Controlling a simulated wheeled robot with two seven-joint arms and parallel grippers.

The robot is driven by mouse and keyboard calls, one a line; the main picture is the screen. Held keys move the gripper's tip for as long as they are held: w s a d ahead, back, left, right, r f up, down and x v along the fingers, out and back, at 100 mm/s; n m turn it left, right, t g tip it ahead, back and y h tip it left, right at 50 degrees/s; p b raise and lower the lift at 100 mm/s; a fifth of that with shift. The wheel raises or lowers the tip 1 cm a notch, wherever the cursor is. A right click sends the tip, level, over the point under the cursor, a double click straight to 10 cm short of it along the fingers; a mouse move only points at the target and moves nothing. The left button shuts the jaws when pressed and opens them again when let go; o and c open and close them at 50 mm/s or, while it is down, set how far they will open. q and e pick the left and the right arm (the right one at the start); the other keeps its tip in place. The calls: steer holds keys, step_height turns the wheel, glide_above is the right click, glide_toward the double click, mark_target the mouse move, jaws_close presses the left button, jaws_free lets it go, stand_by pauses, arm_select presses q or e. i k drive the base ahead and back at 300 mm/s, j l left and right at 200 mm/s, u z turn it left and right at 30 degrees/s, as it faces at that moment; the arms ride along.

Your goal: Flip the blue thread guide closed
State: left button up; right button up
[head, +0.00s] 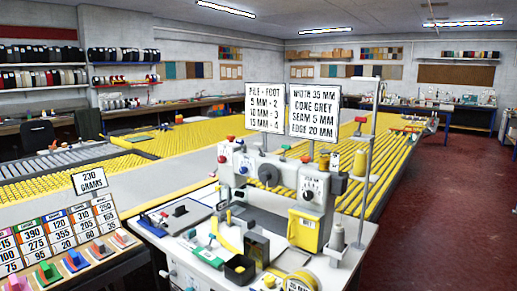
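The white binding machine (285,183) stands on a pale worktable in the middle of the head view. It carries dials, coloured knobs and a yellow labelled plate (304,230) at its lower right. Neither of my grippers is in view.
Two signs (264,107) (314,111) stand above the machine, with a tall metal pole (367,160) to the right. A black bin (240,269) sits at the front. A board of numbered cards (70,238) with coloured clips is at lower left. The red floor is clear at right.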

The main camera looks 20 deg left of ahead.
mark_target(240, 141)
steer(key=i+j+z, duration=0.1)
steer(key=i+j, duration=0.8)
steer(key=i, duration=0.2)
